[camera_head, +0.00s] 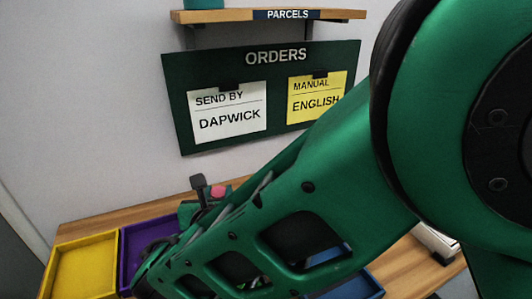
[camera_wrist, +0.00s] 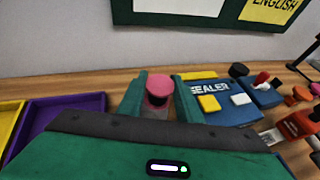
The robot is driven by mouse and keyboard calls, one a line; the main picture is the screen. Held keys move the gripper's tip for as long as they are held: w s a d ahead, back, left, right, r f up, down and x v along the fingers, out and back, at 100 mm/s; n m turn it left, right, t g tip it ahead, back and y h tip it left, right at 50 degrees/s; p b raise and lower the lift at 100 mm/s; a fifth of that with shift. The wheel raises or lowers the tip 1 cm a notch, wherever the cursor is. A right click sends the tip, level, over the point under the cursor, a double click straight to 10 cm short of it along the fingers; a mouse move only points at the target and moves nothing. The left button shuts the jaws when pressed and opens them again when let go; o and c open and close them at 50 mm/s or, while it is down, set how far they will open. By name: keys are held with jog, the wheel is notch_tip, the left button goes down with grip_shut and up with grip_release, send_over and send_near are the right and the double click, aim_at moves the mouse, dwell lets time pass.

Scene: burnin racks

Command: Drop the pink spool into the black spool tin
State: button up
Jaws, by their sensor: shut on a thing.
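The pink spool (camera_wrist: 159,83) is between the two green fingers of my gripper (camera_wrist: 160,90) in the wrist view. My gripper is shut on it, and its lower part looks dark. In the head view a small pink patch of the spool (camera_head: 218,191) shows beside my gripper, mostly hidden by my arm. The spool appears to be held above the wooden table. I cannot make out the black spool tin with certainty in either view.
A yellow tray (camera_head: 84,268) and a purple tray (camera_head: 128,249) stand at the left. In the wrist view a blue sealer (camera_wrist: 212,88) is just right of my gripper, with several orange items (camera_wrist: 297,123) further right. A wall with an orders board (camera_head: 277,62) stands behind.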

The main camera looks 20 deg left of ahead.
jog(key=shift+f, duration=0.25)
jog(key=o, duration=1.1)
jog(key=v, duration=1)
jog(key=shift+s+d, duration=0.2)
jog(key=shift+s, duration=0.15)
jog(key=shift+r, duration=0.1)
